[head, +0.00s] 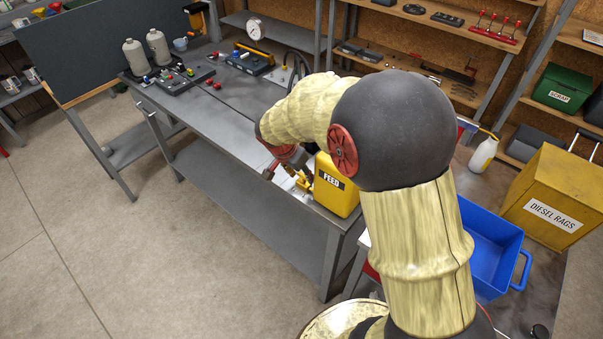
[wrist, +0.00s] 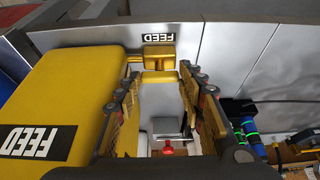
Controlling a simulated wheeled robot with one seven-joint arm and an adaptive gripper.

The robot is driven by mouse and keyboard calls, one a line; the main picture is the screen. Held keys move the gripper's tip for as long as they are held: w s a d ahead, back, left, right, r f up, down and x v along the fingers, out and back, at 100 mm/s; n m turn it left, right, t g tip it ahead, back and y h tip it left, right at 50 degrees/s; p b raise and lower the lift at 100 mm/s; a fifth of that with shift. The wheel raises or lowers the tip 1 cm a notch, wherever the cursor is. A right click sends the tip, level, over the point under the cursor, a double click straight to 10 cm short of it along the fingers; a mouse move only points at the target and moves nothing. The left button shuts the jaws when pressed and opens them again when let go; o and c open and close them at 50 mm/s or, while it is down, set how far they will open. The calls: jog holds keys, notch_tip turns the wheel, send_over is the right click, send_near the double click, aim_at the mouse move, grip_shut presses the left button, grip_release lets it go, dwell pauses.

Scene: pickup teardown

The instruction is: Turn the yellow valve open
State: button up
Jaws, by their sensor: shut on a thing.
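The yellow valve (wrist: 158,52) shows in the wrist view as a blocky yellow handle beside a FEED label on a grey metal face. My gripper (wrist: 165,78) has its two dark fingers on either side of the handle's near part and is shut on it. A yellow box marked FEED (wrist: 65,95) stands just left of the fingers. In the head view the FEED box (head: 337,184) sits at the bench's near right end. My arm hides most of the gripper and valve there.
The grey workbench (head: 225,110) runs to the back left, with grey bottles (head: 158,46) and a gauge (head: 255,29). A blue bin (head: 490,245) and a yellow diesel rags box (head: 552,198) stand at right. The floor at left is clear.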

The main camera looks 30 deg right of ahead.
jog(key=o, duration=1.1)
jog(key=shift+o, duration=0.4)
jog(key=shift+f, duration=0.1)
jog(key=m+p, duration=0.1)
jog(key=m, duration=0.1)
jog(key=m+g+p, duration=0.1)
jog(key=p, duration=0.1)
jog(key=shift+w+r+m+g+h, duration=0.1)
jog(key=shift+r+m+g+h, duration=0.1)
jog(key=shift+m+g+h, duration=0.15)
jog(key=m+p, duration=0.1)
jog(key=m+g+p, duration=0.1)
jog(key=m+p, duration=0.1)
jog(key=m+g+p, duration=0.1)
jog(key=m, duration=0.1)
jog(key=shift+w+r+m, duration=0.1)
jog(key=shift+w+m, duration=0.15)
jog(key=shift+w, duration=0.1)
jog(key=v, duration=0.8)
jog(key=s+a+r+n+t+y+b, duration=0.1)
jog(key=s+a+r+n+t+y, duration=0.1)
jog(key=s+r+n, duration=0.6)
jog(key=s+a+r+n+t+y+b, duration=0.1)
jog(key=s+a+r+n+t, duration=0.3)
jog(key=s+r+n, duration=0.4)
jog(key=s+n+y, duration=0.1)
jog(key=s+n, duration=0.1)
jog(key=s, duration=0.2)
jog(key=shift+s+a, duration=0.4)
